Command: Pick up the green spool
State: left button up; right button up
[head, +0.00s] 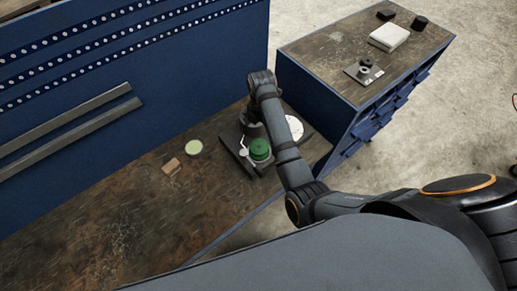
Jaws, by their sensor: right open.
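The green spool (260,149) stands on a dark square base (239,160) on the wooden workbench. My right arm comes in from the right, bends over the bench and reaches down. My right gripper (254,134) is open, small and dark in the head view, just behind or above the spool. I cannot tell whether it touches the spool, and its fingers are hard to make out. My left gripper is not in view.
A white disc (294,128) lies partly behind my right arm. A pale green disc (194,147) and a small tan block (171,166) lie left of the base. A blue perforated panel (150,75) stands behind the bench. A drawer cabinet (330,55) is at the right. The bench's left side is clear.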

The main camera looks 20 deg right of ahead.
send_over(259, 146)
jog(key=shift+n, duration=0.3)
jog(key=f, duration=0.4)
jog(key=shift+w+d+f, duration=0.2)
jog(key=shift+d+f, duration=0.1)
jog(key=shift+f, duration=0.05)
jog(key=shift+a+f, duration=0.1)
jog(key=shift+f, duration=0.35)
jog(key=f+b, duration=0.1)
jog(key=b, duration=0.1)
jog(key=f+b, duration=0.1)
jog(key=f, duration=0.1)
jog(key=f+b, duration=0.2)
jog(key=shift+s+a+b, duration=0.2)
jog(key=shift+s+b, duration=0.05)
jog(key=shift+b, duration=0.1)
jog(key=shift+r, duration=0.2)
jog(key=shift+c, duration=0.4)
jog(key=c, duration=1.2)
